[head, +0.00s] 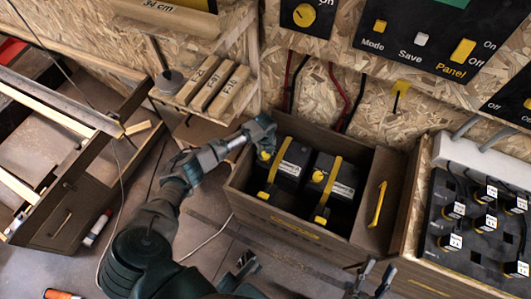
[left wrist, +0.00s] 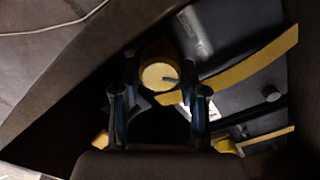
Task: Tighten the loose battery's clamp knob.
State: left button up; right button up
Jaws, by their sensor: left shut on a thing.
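Two black batteries with yellow straps sit in a brown wooden box, the left battery (head: 293,160) and the right battery (head: 343,180). My left gripper (head: 265,136) reaches into the box at the back left corner, by the left battery. Its two fingers (left wrist: 160,100) are on either side of a round yellow knob (left wrist: 158,76) at the strap's end, shut on it. Another yellow knob (head: 317,176) shows on the right battery. I cannot tell from the picture which clamp is loose. My right gripper (head: 377,272) is at the bottom edge, fingers apart and empty.
Wooden blocks (head: 213,85) lie on a shelf behind left. Cables run down the back wall.

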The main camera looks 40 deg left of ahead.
pick_arm(q)
jog(key=shift+s+a+f+m, duration=0.1)
jog(key=shift+m, duration=0.55)
jog(key=shift+a+f+m, duration=0.1)
jog(key=shift+m, duration=0.85)
jog(key=o, duration=1.1)
jog(key=shift+o, duration=0.2)
